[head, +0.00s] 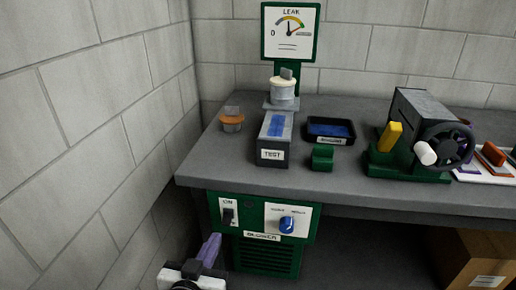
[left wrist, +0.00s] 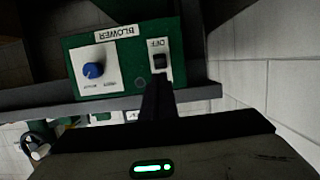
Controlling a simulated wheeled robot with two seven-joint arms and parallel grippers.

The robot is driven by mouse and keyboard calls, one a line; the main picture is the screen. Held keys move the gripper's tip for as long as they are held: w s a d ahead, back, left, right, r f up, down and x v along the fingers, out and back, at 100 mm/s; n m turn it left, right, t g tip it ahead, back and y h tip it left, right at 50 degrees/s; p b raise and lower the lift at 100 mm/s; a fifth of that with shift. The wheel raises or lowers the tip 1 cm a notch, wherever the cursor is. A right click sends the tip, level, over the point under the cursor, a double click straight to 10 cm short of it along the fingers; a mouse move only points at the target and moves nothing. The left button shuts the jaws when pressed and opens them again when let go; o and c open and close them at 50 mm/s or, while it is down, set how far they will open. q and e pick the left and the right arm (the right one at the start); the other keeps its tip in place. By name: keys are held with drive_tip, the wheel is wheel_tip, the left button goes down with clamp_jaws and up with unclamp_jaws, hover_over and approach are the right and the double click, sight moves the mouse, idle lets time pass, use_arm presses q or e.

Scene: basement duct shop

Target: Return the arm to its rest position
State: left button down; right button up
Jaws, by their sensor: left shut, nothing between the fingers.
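My left gripper (head: 212,240) is low at the left of the head view, in front of and below the green blower panel (head: 305,222). Its fingers are shut and empty, pointing up toward the panel. In the left wrist view the dark shut fingers (left wrist: 157,88) overlap the panel just by the black switch (left wrist: 160,62); I cannot tell if they touch it. The panel, upside down there, also carries a blue knob (left wrist: 93,70). In the head view the switch (head: 228,215) and knob (head: 287,224) are unobstructed. My right gripper is not in view.
The grey bench (head: 215,175) overhangs the panel. On it stand a TEST block (head: 273,154), a leak gauge (head: 291,50), a blue-filled tray (head: 331,142) and a green crank machine (head: 408,172). A block wall (head: 90,130) is close at left; a cardboard box (head: 475,250) sits below right.

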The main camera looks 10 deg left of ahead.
use_arm(q)
drive_tip(key=s+d+f+m+g+h, duration=0.1)
drive_tip(key=s+f+g, duration=0.5)
drive_tip(key=s+f, duration=1.3)
drive_tip(key=shift+s+d+m+h, duration=0.2)
drive_tip(key=shift+s+m+h, duration=0.3)
drive_tip(key=shift+s+h, duration=0.3)
